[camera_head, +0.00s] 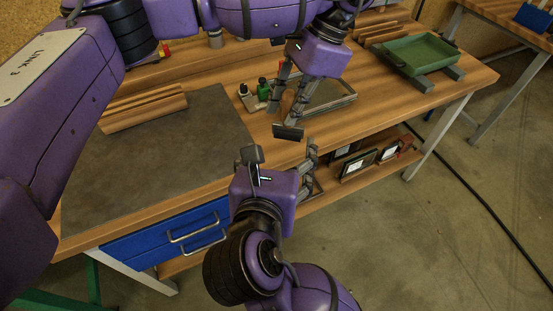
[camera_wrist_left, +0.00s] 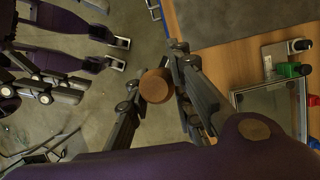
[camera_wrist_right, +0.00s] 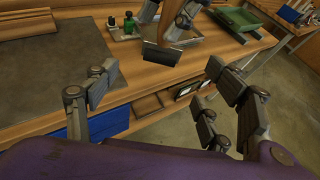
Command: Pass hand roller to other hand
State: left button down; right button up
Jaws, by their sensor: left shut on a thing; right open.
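The hand roller (camera_head: 288,132) has a dark head and a wooden handle. My left gripper (camera_head: 289,100) is shut on the handle and holds it with the dark head down, in front of the bench edge. In the left wrist view the round wooden handle end (camera_wrist_left: 156,86) shows between the fingers. In the right wrist view the dark head (camera_wrist_right: 162,54) is beyond the fingers, near the middle. My right gripper (camera_head: 281,153) is open and empty just below the roller, fingers pointing up toward it. Its open fingers also show in the right wrist view (camera_wrist_right: 163,85), apart from the roller.
A green tray (camera_head: 421,55) stands at the back right. Blue drawers (camera_head: 165,236) sit under the bench. The floor at right is mostly clear.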

aim_at(286, 133)
jog(key=x, duration=1)
jog(key=c, duration=1.3)
pick_arm(q)
jog(key=c, duration=1.5)
grip_release()
pick_arm(e)
jog(key=shift+c, duration=0.7)
